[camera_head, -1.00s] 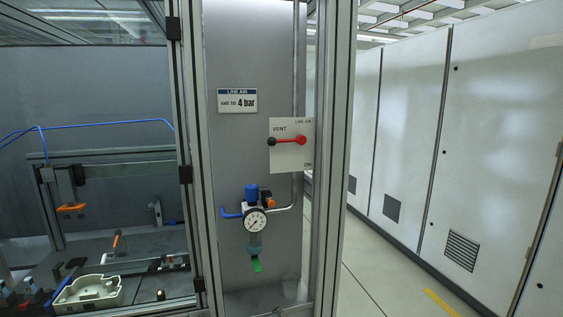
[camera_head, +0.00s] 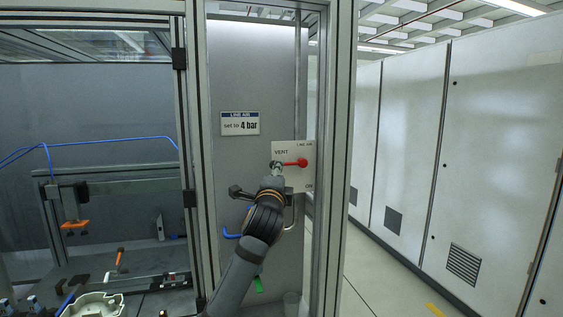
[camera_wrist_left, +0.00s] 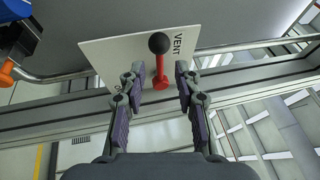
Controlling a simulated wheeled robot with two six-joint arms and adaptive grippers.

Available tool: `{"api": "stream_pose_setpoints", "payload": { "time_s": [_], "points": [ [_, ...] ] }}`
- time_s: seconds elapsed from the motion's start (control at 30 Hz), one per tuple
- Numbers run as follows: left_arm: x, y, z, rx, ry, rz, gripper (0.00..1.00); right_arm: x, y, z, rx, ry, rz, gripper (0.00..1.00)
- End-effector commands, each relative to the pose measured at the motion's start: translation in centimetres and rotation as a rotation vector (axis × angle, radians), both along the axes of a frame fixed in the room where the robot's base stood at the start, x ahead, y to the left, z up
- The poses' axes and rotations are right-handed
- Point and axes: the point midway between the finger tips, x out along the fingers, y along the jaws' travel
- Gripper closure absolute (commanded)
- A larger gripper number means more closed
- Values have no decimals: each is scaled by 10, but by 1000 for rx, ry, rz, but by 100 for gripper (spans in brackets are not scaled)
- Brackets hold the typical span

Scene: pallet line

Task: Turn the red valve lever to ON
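In the left wrist view the red lever (camera_wrist_left: 161,82) ends in a black knob (camera_wrist_left: 159,43). My left gripper (camera_head: 277,168) is in front of the knob end and hides much of it in the head view. In the wrist view my left gripper (camera_wrist_left: 159,72) is open, with one finger on each side of the lever and gaps visible. My right gripper is not in view.
A "set to 4 bar" sign (camera_head: 240,124) is on the panel. Metal frame posts (camera_head: 340,120) stand right of the plate. My arm covers the gauge below. A work cell with an orange clamp (camera_head: 75,225) lies left; grey cabinets (camera_head: 490,150) line the right.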

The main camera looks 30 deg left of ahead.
Motion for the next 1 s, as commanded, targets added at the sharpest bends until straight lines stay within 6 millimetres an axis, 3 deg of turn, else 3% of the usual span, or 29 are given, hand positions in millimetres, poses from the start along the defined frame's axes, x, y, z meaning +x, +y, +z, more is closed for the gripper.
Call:
{"api": "stream_pose_setpoints", "payload": {
  "time_s": [0.1,0.3,0.67,0.9,1.0],
  "points": [
    [23,12,10,-2,2,0,67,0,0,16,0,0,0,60],
    [50,25,13,-2,1,0,67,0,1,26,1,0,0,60],
    [57,28,11,-1,1,-1,67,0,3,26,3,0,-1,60],
    [57,28,11,-1,1,-1,98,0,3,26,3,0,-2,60],
    [57,28,11,-1,1,-1,100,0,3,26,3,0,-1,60]
  ]
}}
